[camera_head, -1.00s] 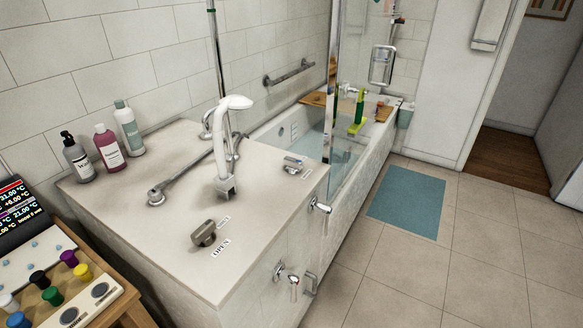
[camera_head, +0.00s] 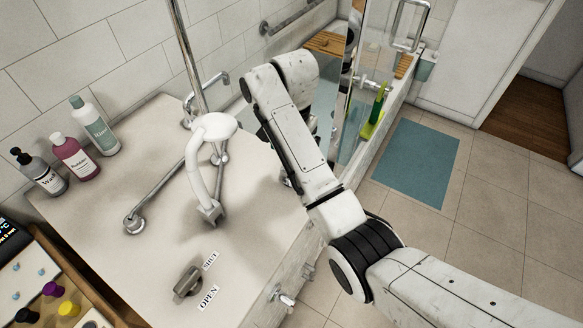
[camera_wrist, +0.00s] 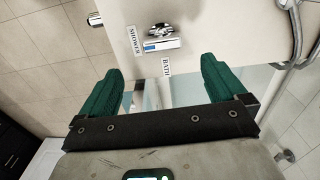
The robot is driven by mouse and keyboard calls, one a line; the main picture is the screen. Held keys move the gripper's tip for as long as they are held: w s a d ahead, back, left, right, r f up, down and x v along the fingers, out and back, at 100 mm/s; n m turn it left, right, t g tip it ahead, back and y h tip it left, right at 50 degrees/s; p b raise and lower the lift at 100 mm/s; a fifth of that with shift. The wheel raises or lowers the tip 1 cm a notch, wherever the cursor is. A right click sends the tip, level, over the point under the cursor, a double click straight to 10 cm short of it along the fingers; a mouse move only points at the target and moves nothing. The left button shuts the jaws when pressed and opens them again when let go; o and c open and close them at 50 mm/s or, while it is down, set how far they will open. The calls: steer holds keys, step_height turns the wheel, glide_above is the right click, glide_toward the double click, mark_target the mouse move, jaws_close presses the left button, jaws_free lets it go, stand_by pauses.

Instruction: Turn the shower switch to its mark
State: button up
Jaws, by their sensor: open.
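The shower switch (camera_wrist: 160,36) is a chrome knob with a flat lever bearing a blue stripe, on the white top in the wrist view. A SHOWER label (camera_wrist: 133,40) stands on its left and a BATH label (camera_wrist: 167,67) below it. The lever lies roughly level across the picture, under the round chrome part. My gripper (camera_wrist: 162,74) is open and empty, with green fingertips apart on either side, lower in the picture than the switch and not touching it. In the head view my arm hides my gripper and most of the switch.
A grey knob (camera_head: 188,282) with SHUT and OPEN labels stands near the front of the top. A white shower head (camera_head: 208,150) rises mid-top beside a chrome rail. Several bottles (camera_head: 94,128) stand at the left back. A glass panel (camera_head: 380,70) borders the tub.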

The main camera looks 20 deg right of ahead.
steer(key=f, duration=0.3)
steer(key=f+p, duration=0.1)
steer(key=f, duration=0.6)
steer(key=shift+w+a, duration=0.1)
steer(key=shift+w, duration=0.15)
steer(key=shift+c, duration=0.2)
steer(key=c, duration=0.9)
